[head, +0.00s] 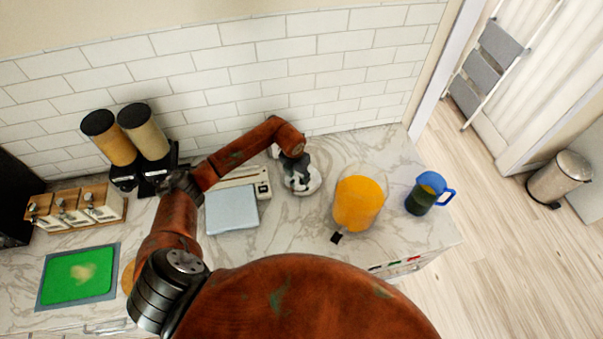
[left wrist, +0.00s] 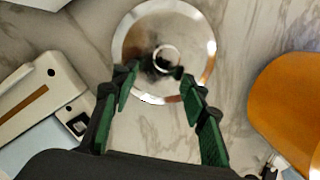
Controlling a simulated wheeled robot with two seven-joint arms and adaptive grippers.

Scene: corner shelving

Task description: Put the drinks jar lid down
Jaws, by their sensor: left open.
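The drinks jar lid (left wrist: 200,48) is a round, shiny metal disc with a ring-like knob at its middle. It appears to lie flat on the marble counter, and its edge also shows in the head view (head: 308,188) under my left gripper. My left gripper (left wrist: 158,80) is open over the lid, with its green-padded fingertips on either side of the knob; whether they touch it I cannot tell. In the head view the gripper (head: 299,176) points down. The drinks jar (head: 358,203), clear with orange drink, stands to the right. My right gripper is not in view.
A blue-lidded pitcher (head: 424,193) stands right of the jar, near the counter's end. A scale-like appliance (head: 232,208) lies left of the lid. Two dispensers (head: 130,140), a wooden rack (head: 90,208) and a green board (head: 78,276) are farther left. A tiled wall (head: 220,75) runs behind.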

